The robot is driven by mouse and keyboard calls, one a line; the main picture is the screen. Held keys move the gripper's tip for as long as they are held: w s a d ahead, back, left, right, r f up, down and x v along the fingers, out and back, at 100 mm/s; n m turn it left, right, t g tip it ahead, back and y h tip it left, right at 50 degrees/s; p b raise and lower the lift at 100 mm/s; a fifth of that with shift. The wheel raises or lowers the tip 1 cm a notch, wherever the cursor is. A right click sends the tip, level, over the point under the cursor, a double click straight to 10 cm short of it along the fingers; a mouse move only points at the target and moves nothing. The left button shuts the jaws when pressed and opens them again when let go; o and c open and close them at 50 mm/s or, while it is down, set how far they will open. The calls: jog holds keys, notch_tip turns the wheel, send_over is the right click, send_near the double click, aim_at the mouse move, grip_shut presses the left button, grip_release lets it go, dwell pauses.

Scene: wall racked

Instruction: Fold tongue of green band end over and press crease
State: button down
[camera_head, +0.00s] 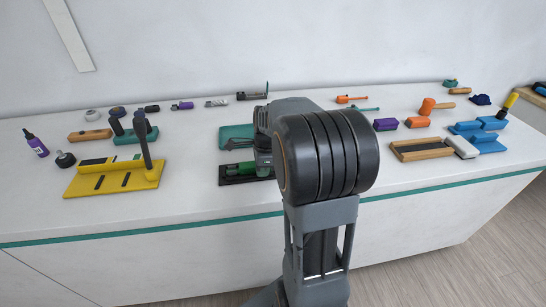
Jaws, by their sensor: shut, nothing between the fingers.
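A green band (238,168) lies on a dark flat base (232,181) near the middle of the white worktop. Its right part is hidden behind my arm. My gripper (232,146) is low over the band's far side, pointing left, and is shut with nothing in it. I cannot tell whether its fingers touch the band. The tongue at the band's end cannot be made out at this size. A teal mat or block (230,132) lies just behind the gripper.
A yellow board with an upright handle (112,182) stands to the left, with a purple bottle (36,144) beyond it. A wooden-framed tray (420,149) and blue stands (484,138) are to the right. Small tools line the back. The worktop between the yellow board and dark base is clear.

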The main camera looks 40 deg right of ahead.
jog(key=shift+f, duration=0.45)
dwell(0.6)
notch_tip(320, 180, up, 7)
jog(key=p, duration=0.5)
jog(key=shift+s+d+p, duration=0.15)
jog(key=shift+d+p, duration=0.15)
jog(key=shift+p, duration=0.1)
dwell(0.3)
